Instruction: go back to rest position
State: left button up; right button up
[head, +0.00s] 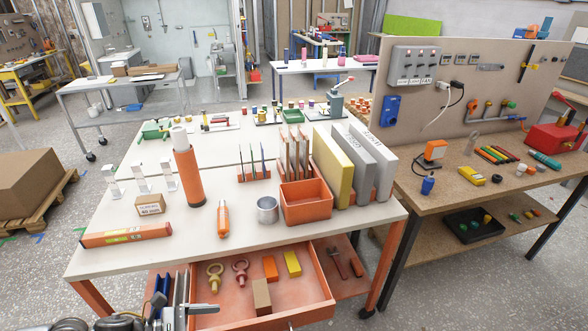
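My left arm comes in at the bottom left, and my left gripper (185,309) is at the bottom edge, by the left front corner of the open orange drawer (225,314). It is partly cut off by the frame, so I cannot tell whether its fingers are open or shut. I see nothing clearly held in it. My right gripper is not in view. In the drawer lie two ring-topped pieces (215,276), an orange block (270,268), a yellow block (292,264) and an upright tan block (261,297).
The white worktable (120,225) carries an orange tube (188,172), a metal cup (267,210), an orange bin (305,203) and upright panels (333,168). A brown workbench (450,190) stands at the right. Bare floor shows at left, beside a cardboard box (25,190) on a pallet.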

pick_arm(q)
jog(key=w+d+r+n+t+y, duration=0.25)
jog(key=d+n+t, duration=0.25)
jog(key=d+n, duration=0.8)
jog(key=s+a+f+n+g+y, duration=0.4)
jog(key=s+a+n, duration=0.55)
jog(key=n, duration=0.75)
jog(key=s+a+f+n+g+y, duration=0.2)
jog(key=s+a+f+n+y, duration=0.55)
jog(key=n, duration=0.85)
notch_tip(320, 180, down, 32)
jog(key=s+a+g+h+b, duration=0.1)
jog(key=s+a+b, duration=0.1)
jog(key=b, duration=0.4)
jog(key=s+a+f+g+b, duration=0.1)
jog(key=s+a+f+b, duration=0.2)
jog(key=s+f, duration=1.2)
notch_tip(320, 180, down, 3)
jog(key=shift+s+r+b, duration=0.2)
jog(key=shift+s+b, duration=0.05)
jog(key=shift+b, duration=0.25)
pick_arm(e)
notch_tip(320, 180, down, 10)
